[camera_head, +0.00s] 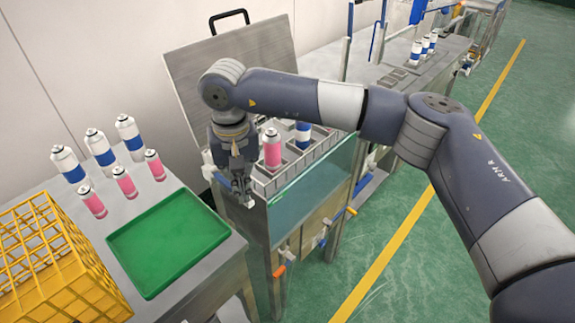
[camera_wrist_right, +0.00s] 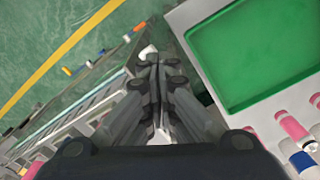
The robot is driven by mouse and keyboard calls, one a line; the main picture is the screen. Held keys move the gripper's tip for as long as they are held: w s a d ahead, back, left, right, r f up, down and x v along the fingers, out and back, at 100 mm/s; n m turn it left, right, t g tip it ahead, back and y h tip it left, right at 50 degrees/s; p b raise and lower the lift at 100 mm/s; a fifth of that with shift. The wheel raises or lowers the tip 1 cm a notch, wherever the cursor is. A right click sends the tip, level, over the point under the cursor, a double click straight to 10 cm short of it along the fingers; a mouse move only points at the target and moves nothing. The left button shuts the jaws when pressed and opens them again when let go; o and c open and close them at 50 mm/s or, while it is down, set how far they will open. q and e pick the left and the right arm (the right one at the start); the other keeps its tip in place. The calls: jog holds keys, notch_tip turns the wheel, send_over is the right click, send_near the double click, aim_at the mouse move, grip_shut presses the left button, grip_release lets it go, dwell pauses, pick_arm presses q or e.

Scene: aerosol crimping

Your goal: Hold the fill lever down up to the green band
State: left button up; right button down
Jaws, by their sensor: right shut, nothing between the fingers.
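My right gripper (camera_head: 242,188) points down at the near left corner of the open-lidded tank (camera_head: 312,188), with its fingers shut. The right wrist view shows its closed fingertips (camera_wrist_right: 157,68) close to a small pale, block-like end (camera_wrist_right: 148,52). This pale end also shows just below the fingertips in the head view (camera_head: 249,202); it may be the fill lever's end. I cannot tell whether the fingers touch it. The rest of the lever is hidden, and I cannot make out a green band beside it. My left gripper is out of view.
A green tray (camera_head: 168,240), a yellow crate (camera_head: 45,255) and several pink and blue-white cans stand on the left table. A pink can (camera_head: 272,150) and a blue-white can (camera_head: 302,136) stand in the tank. An orange-handled valve (camera_head: 279,271) sits low on its front.

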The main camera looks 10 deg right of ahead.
notch_tip(320, 180, up, 9)
jog(key=p, duration=0.4)
jog(key=shift+f, duration=0.1)
